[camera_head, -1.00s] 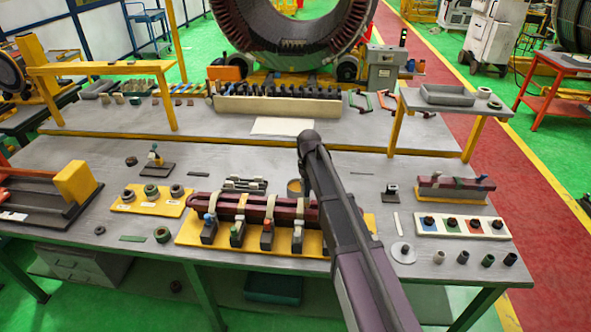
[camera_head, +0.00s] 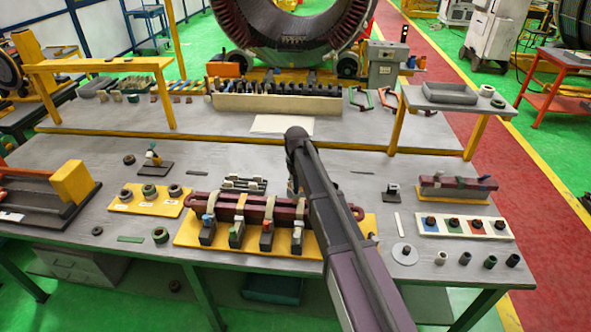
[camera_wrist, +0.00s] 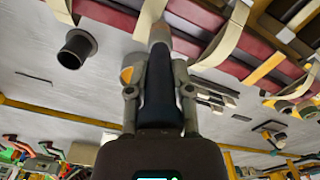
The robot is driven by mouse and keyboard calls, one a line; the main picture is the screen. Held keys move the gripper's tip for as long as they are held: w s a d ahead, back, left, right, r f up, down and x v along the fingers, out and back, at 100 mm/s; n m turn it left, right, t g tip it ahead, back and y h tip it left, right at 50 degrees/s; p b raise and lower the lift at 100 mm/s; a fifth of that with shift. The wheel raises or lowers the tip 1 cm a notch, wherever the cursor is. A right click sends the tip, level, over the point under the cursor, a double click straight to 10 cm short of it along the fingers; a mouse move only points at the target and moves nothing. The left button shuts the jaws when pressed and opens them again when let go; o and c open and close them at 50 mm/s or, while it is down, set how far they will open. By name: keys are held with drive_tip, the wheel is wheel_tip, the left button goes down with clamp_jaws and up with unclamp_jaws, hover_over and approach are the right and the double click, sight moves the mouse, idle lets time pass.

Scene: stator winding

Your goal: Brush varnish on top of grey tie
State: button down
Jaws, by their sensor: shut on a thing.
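My gripper (camera_wrist: 159,92) is shut on a dark-handled brush (camera_wrist: 158,70) with a pale tip, seen in the wrist view. The tip appears close to a pale tie (camera_wrist: 150,18) on the dark red coil; I cannot tell whether they touch. Another pale tie (camera_wrist: 222,38) crosses the coil to its right. In the head view the coil (camera_head: 255,207) lies on a yellow fixture (camera_head: 190,236) with several pale ties and clamps. I cannot tell which tie is the grey one. My arm hides the coil's right part and the gripper there.
A yellow-orange object (camera_wrist: 127,75), perhaps a cup, shows partly behind the left finger. A dark cylinder (camera_wrist: 77,48) stands left of the brush. A yellow tray of rings (camera_head: 118,203) and a white tray with coloured squares (camera_head: 428,232) flank the fixture.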

drive_tip(key=shift+w+a+r, duration=0.1)
drive_tip(key=shift+w+r, duration=0.05)
drive_tip(key=shift+w, duration=0.35)
wheel_tip(320, 180, up, 2)
drive_tip(key=shift+s+a+r+p, duration=0.1)
drive_tip(key=shift+s+p, duration=0.05)
drive_tip(key=shift+p, duration=0.9)
wheel_tip(320, 180, up, 5)
drive_tip(key=p, duration=0.5)
drive_tip(key=shift+r, duration=0.15)
